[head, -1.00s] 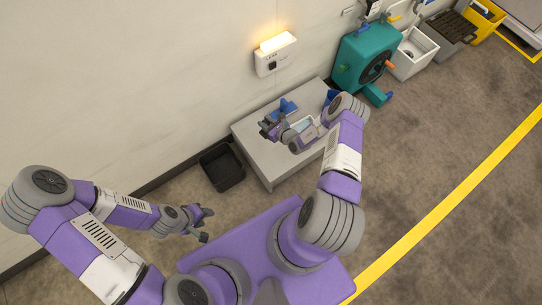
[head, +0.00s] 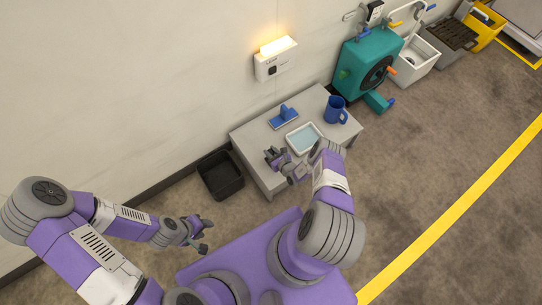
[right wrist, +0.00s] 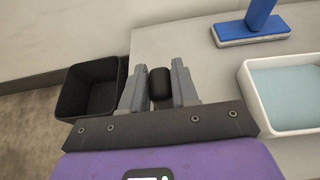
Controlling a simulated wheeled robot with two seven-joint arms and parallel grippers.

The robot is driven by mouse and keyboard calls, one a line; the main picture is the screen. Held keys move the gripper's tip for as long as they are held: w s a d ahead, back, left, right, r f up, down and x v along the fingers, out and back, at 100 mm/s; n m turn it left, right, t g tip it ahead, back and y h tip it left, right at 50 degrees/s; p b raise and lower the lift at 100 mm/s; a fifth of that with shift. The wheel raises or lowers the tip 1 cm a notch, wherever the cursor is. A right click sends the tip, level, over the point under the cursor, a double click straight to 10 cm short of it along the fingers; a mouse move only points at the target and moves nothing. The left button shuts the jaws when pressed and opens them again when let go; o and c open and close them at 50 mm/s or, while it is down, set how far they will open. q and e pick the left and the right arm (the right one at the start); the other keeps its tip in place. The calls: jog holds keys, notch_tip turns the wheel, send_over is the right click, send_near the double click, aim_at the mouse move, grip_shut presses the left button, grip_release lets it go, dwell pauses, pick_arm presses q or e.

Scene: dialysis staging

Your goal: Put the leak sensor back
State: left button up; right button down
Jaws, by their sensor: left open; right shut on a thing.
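My right gripper (head: 274,157) is over the front left edge of the grey table. In the right wrist view its fingers (right wrist: 159,86) are shut on a small black rounded block (right wrist: 160,92), which I take to be the leak sensor. The block is too small to make out in the head view. A white box (head: 275,62) with a lit lamp on top and a dark spot on its front is on the wall above the table. My left gripper (head: 206,235) is open and empty, low at the left, apart from the table.
The table (head: 258,143) holds a blue scrubber (head: 284,117), a white tray of pale blue liquid (head: 303,139) and a blue mug (head: 336,110). A black bin (head: 221,176) stands on the floor left of it. A teal machine (head: 362,66) stands beyond its right end.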

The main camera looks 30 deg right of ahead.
notch_tip(320, 180, down, 2)
jog(key=shift+f+b, duration=0.2)
jog(key=shift+b, duration=0.3)
jog(key=shift+r, duration=0.1)
jog(key=c, duration=0.8)
grip_release()
jog(key=shift+f, duration=0.2)
jog(key=shift+c, duration=0.2)
jog(key=shift+r, duration=0.15)
